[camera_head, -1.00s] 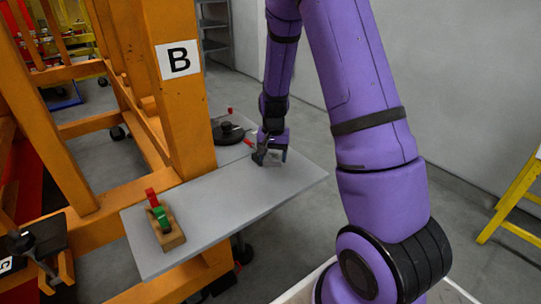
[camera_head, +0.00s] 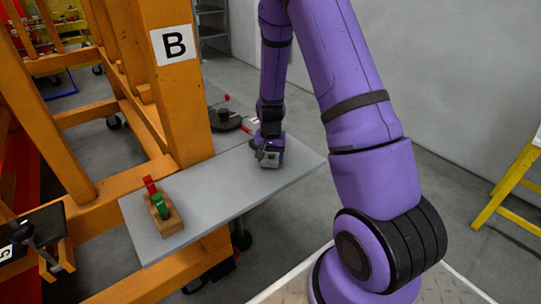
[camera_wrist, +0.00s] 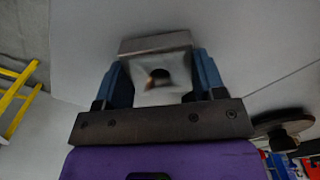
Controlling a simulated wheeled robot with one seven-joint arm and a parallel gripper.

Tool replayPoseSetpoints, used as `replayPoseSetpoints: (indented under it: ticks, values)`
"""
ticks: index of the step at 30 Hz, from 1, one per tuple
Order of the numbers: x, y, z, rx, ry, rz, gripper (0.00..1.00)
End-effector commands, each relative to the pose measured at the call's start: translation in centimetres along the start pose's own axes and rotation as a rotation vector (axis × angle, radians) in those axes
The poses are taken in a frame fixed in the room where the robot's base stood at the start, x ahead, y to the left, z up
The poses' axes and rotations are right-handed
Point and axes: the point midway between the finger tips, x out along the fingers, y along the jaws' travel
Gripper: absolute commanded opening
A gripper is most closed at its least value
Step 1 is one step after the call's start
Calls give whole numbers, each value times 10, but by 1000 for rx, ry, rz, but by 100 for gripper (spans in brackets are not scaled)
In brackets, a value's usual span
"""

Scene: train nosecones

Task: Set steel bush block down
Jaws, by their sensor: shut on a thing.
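The steel bush block (camera_wrist: 158,72) is a grey metal block with a dark round hole. In the wrist view it sits between the two blue fingers of my gripper (camera_wrist: 160,82), which is shut on it. In the head view my gripper (camera_head: 268,152) points down over the grey shelf plate (camera_head: 228,190), with the block (camera_head: 270,161) at its tips. I cannot tell whether the block touches the plate.
A wooden holder (camera_head: 168,222) with a red and a green piece stands at the plate's near left end. An orange frame post (camera_head: 178,90) marked B rises beside the plate. A dark round clamp (camera_head: 225,119) lies behind. The plate's middle is clear.

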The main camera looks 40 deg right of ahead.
Motion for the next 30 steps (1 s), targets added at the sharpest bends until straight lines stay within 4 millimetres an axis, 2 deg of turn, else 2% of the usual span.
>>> replayPoseSetpoints:
  ticks: [29,30]
  values:
    - [11,0,0,0,0,0,27]
    - [12,0,0,0,0,0,66]
